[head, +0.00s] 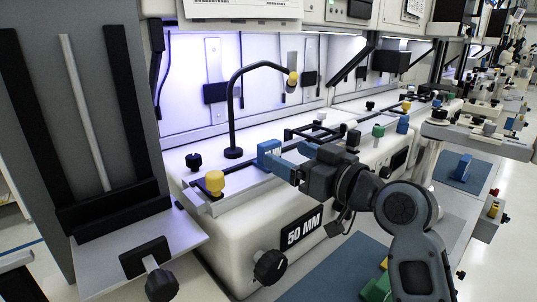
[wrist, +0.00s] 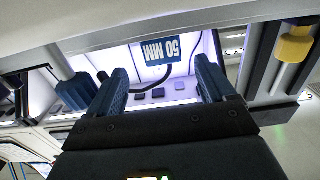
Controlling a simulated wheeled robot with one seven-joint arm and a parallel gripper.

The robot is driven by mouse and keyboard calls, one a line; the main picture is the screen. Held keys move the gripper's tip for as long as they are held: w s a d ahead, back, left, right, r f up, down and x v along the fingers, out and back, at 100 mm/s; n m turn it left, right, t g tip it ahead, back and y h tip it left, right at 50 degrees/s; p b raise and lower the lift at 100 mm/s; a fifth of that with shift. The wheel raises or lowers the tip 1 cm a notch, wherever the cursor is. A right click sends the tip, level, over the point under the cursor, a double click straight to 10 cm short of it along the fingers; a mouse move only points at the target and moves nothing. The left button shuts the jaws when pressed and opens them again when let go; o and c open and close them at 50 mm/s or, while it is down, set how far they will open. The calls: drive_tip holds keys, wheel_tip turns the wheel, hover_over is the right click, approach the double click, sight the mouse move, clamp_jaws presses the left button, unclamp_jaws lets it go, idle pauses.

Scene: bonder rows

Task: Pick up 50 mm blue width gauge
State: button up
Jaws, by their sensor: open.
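The blue width gauge (head: 267,148) stands on the white bonder with the 50 MM plate (head: 302,229) on its front. The head view does not show clearly whether a finger touches the gauge.
A yellow knob (head: 215,182) stands left of the gauge, and a black curved lamp (head: 233,110) rises behind it. Black rails (head: 315,133) and a green knob (head: 378,130) lie to the right. Another blue block (head: 403,124) stands farther along. A black knob (head: 270,266) sticks out in front.

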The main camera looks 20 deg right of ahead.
sight(273, 149)
drive_tip(key=p+x, duration=0.1)
drive_tip(key=x, duration=0.3)
drive_tip(key=shift+w+a+f, duration=0.15)
drive_tip(key=shift+w+a, duration=0.15)
drive_tip(key=shift+w, duration=0.05)
drive_tip(key=shift+c, duration=0.2)
drive_tip(key=c, duration=1.2)
